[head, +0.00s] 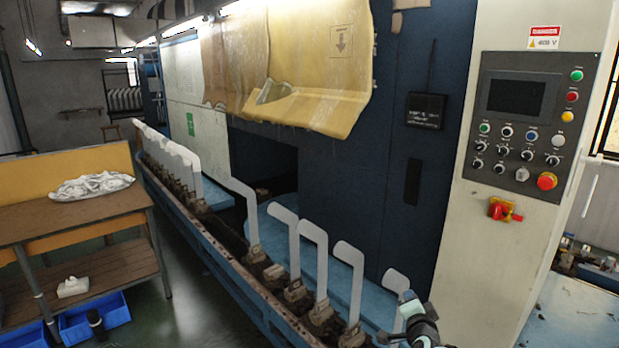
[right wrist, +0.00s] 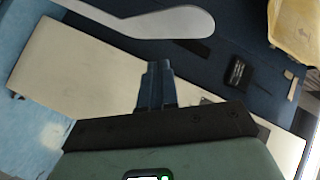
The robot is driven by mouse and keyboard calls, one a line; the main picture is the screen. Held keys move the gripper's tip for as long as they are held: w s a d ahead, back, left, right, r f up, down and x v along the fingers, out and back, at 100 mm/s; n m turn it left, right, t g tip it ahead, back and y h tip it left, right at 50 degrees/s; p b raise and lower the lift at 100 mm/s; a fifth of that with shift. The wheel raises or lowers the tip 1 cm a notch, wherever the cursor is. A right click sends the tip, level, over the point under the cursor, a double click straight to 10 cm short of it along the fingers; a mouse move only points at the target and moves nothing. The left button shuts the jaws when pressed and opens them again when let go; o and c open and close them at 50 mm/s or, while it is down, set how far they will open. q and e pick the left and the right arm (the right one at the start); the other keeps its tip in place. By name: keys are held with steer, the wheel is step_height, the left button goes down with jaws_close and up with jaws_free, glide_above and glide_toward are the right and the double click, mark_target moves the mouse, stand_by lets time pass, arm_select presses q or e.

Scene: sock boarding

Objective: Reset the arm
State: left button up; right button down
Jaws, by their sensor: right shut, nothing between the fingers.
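My right gripper (head: 408,298) is at the bottom right of the head view, beside the nearest foot-shaped white board (head: 395,281) at the end of the row. In the right wrist view the fingers (right wrist: 156,72) are together with nothing between them. A white board (right wrist: 165,22) lies across the top of that view, apart from the fingertips. My left gripper is not in view.
A row of white boards (head: 312,233) stands on a blue rail along the dark machine. The control cabinet (head: 497,268) is just right of the gripper. A wooden table (head: 60,212) with a white sock pile (head: 92,187) stands at the left. Floor between is clear.

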steer(key=s+a+f+n+g+y, duration=0.15)
steer(key=s+f, duration=0.35)
steer(key=f, duration=0.5)
steer(key=s+a+f+n+g, duration=0.25)
steer(key=s+f, duration=0.25)
steer(key=f, duration=0.5)
steer(key=s+a+f+n+g+y, duration=0.1)
steer(key=s+f+g, duration=0.25)
steer(key=f, duration=0.65)
steer(key=s+a+f+n+g+y, duration=0.1)
steer(key=s+a+f+g, duration=0.2)
steer(key=s, duration=0.8)
steer(key=s+a+f+n+g+y, duration=0.1)
steer(key=s+f, duration=0.4)
steer(key=s, duration=0.6)
steer(key=s+a+f+n+g+y, duration=0.1)
steer(key=s+a+f+g, duration=0.3)
steer(key=s, duration=0.8)
steer(key=shift+a+f+n+g, duration=0.35)
steer(key=shift+f+n, duration=0.05)
steer(key=shift+f, duration=0.2)
steer(key=shift+y, duration=0.25)
